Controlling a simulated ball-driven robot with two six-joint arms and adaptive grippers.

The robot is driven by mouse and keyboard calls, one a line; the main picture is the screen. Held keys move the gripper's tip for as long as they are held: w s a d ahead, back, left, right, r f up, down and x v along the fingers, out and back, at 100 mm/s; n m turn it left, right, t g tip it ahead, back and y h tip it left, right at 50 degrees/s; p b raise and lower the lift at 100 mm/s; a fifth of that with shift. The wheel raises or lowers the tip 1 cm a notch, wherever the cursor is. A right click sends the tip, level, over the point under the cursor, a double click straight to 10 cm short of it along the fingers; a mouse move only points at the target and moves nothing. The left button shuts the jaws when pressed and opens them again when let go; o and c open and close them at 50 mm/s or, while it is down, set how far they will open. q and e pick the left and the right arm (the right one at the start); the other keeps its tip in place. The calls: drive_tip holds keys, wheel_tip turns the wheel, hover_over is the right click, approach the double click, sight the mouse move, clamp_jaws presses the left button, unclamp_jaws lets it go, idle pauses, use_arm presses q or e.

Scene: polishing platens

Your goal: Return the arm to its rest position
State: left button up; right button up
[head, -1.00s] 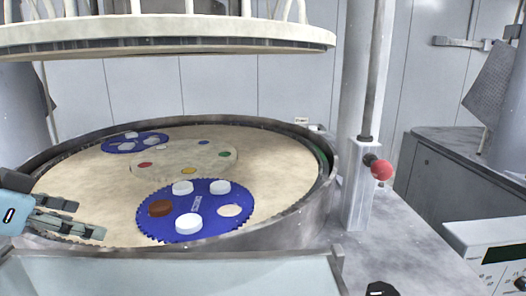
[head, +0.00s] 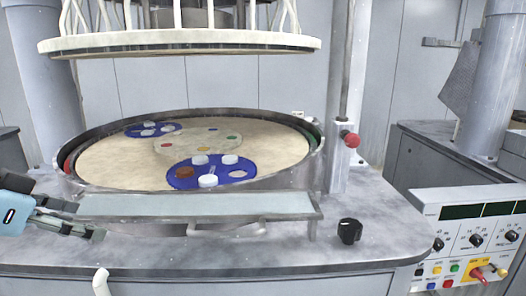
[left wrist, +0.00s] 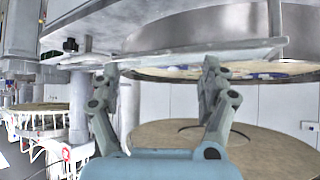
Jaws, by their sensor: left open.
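My left gripper (head: 86,219) is at the left edge of the head view, near the left end of the pale front ledge (head: 200,206) of the polishing machine. Its fingers are apart, and nothing is held between them. In the left wrist view the two open fingers (left wrist: 160,70) frame an empty gap, with the machine's edge behind and above them. The round platen (head: 110,165) carries two blue toothed carriers; the nearer blue carrier (head: 212,176) holds white discs and one brown disc (head: 184,172). My right gripper is not in view.
The upper platen (head: 180,43) hangs raised above the basin. A red ball knob (head: 351,140) is on the post at right. A black knob (head: 349,231) stands on the grey deck, and a control panel (head: 475,240) is at the right. The deck's middle front is clear.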

use_arm(q)
drive_tip(key=s+a+f+n+g+y+b, duration=0.1)
drive_tip(key=s+a+f+n+b, duration=0.2)
drive_tip(key=f, duration=1.2)
drive_tip(key=s+f+n+g+y+b, duration=0.15)
drive_tip(key=s+f+b, duration=0.25)
drive_tip(key=f, duration=1)
drive_tip(key=s+a+f+n+g+b, duration=0.1)
drive_tip(key=s+a+f+n+b, duration=0.2)
drive_tip(key=f, duration=1.2)
drive_tip(key=s+d+f+g+y+b, duration=0.25)
drive_tip(key=s+f+b, duration=0.25)
drive_tip(key=s+f, duration=1)
drive_tip(key=s+d+f+m+g, duration=0.1)
drive_tip(key=s+f, duration=0.5)
drive_tip(key=s, duration=0.3)
drive_tip(key=s+d+f+m+g+b, duration=0.1)
drive_tip(key=s+f, duration=0.4)
drive_tip(key=s, duration=0.4)
drive_tip(key=shift+d+f, duration=0.4)
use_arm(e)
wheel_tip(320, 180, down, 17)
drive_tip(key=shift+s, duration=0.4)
use_arm(q)
drive_tip(key=shift+m, duration=0.25)
drive_tip(key=shift+c, duration=0.4)
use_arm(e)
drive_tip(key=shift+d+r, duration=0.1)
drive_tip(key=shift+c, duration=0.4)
